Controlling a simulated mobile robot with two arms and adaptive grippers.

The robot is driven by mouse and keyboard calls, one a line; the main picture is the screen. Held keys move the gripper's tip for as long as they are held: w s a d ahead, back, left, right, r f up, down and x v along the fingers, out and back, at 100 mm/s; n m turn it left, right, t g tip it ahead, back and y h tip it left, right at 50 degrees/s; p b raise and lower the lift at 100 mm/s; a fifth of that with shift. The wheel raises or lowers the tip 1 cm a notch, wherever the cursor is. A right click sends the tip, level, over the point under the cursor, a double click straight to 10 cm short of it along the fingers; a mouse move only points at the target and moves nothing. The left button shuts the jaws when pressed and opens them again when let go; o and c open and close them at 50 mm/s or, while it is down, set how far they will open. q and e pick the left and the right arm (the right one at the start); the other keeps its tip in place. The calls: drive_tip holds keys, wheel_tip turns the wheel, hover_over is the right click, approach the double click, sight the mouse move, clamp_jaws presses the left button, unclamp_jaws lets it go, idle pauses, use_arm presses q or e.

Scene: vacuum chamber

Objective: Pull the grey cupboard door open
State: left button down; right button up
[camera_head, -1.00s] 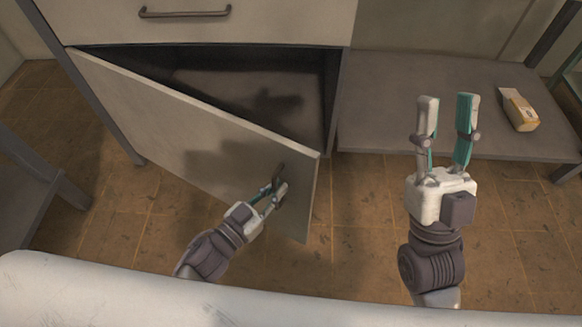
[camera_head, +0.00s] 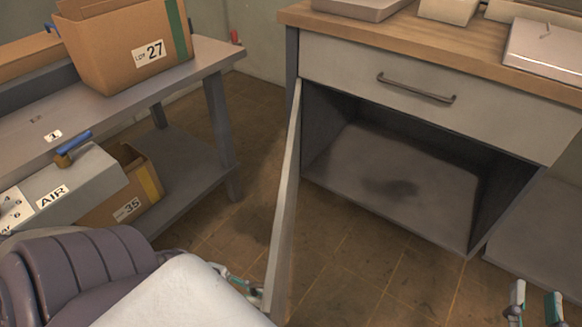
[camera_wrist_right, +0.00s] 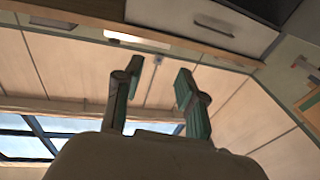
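The grey cupboard door (camera_head: 284,215) stands swung wide open, seen almost edge-on, hinged at the left side of the cupboard (camera_head: 430,55). The opening below the drawer is exposed and looks empty. My left gripper (camera_head: 248,288) is at the lower left of the door, by its outer face near the free edge. The handle is not visible, and my own arm hides part of this gripper, so I cannot tell whether its fingers are closed on it. My right gripper (camera_head: 536,303) is at the lower right, apart from the door. Its fingers are spread and empty in the right wrist view (camera_wrist_right: 155,90).
A grey bench (camera_head: 215,55) at left carries a cardboard box (camera_head: 125,45) marked 27. Its lower shelf holds another box (camera_head: 130,205) marked 35, near a grey AIR case (camera_head: 85,190). A drawer with a dark handle (camera_head: 415,90) is above the opening. Tiled floor (camera_head: 350,255) before the cupboard is clear.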

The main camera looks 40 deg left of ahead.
use_arm(q)
drive_tip(key=s+a+m+g, duration=0.1)
drive_tip(key=s+a+g, duration=0.1)
drive_tip(key=s+a, duration=0.2)
drive_tip(key=a, duration=0.3)
drive_tip(key=shift+a+h, duration=0.3)
drive_tip(key=shift+h, duration=0.1)
use_arm(e)
drive_tip(key=shift+s+a+r+t, duration=0.2)
drive_tip(key=shift+r+t, duration=0.1)
drive_tip(key=shift+r, duration=0.2)
drive_tip(key=shift+s+a+r+t, duration=0.2)
drive_tip(key=shift+r+t, duration=0.1)
drive_tip(key=shift+r, duration=0.15)
use_arm(q)
drive_tip(key=c, duration=1.2)
unclamp_jaws()
drive_tip(key=shift+a, duration=0.1)
drive_tip(key=v, duration=0.7)
drive_tip(key=shift+a, duration=0.35)
use_arm(e)
drive_tip(key=shift+w+d, duration=0.1)
drive_tip(key=shift+d, duration=0.2)
